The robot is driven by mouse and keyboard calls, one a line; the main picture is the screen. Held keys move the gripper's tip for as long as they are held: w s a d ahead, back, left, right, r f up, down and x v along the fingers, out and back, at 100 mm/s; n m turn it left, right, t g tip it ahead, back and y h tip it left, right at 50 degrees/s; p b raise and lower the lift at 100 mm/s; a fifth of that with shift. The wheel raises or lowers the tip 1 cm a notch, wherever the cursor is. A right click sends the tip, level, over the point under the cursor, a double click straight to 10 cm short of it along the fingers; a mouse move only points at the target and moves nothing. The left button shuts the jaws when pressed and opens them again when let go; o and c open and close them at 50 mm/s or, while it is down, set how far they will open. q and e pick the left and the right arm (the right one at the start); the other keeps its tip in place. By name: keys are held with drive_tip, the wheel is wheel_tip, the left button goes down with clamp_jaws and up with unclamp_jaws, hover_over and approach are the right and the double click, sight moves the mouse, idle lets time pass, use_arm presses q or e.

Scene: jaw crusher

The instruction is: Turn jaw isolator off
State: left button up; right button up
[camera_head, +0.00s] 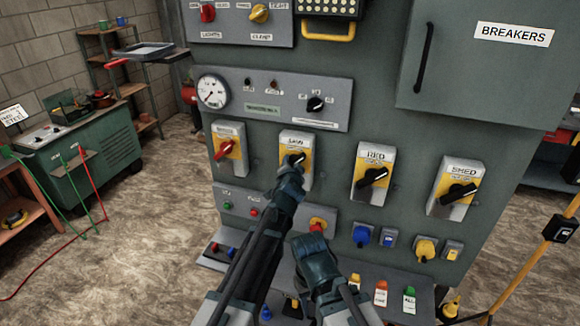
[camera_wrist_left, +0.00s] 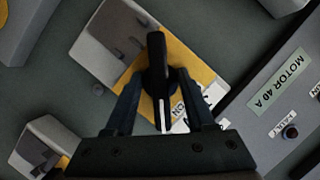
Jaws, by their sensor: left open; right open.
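The jaw isolator (camera_head: 297,145) is a grey box with a yellow plate and a black rotary handle, second from left in the isolator row. My left gripper (camera_head: 290,172) is at its handle. In the left wrist view the black handle (camera_wrist_left: 156,65) stands between the open fingers (camera_wrist_left: 157,88), with its white line pointing towards the gripper body, near the "ON" lettering. I cannot tell whether the fingers touch it. My right gripper (camera_head: 313,238) is open, lower down in front of the panel, near a red knob on a yellow base (camera_head: 318,224); its fingertips are partly hidden.
A red-handled isolator (camera_head: 226,148) is on the left; the RED (camera_head: 372,176) and SHED (camera_head: 457,190) isolators are on the right. A gauge panel (camera_head: 270,98) is above. Blue (camera_head: 361,235) and yellow (camera_head: 425,248) plugs sit below. A breaker cabinet (camera_head: 480,65) juts out at upper right.

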use_arm(q)
clamp_jaws()
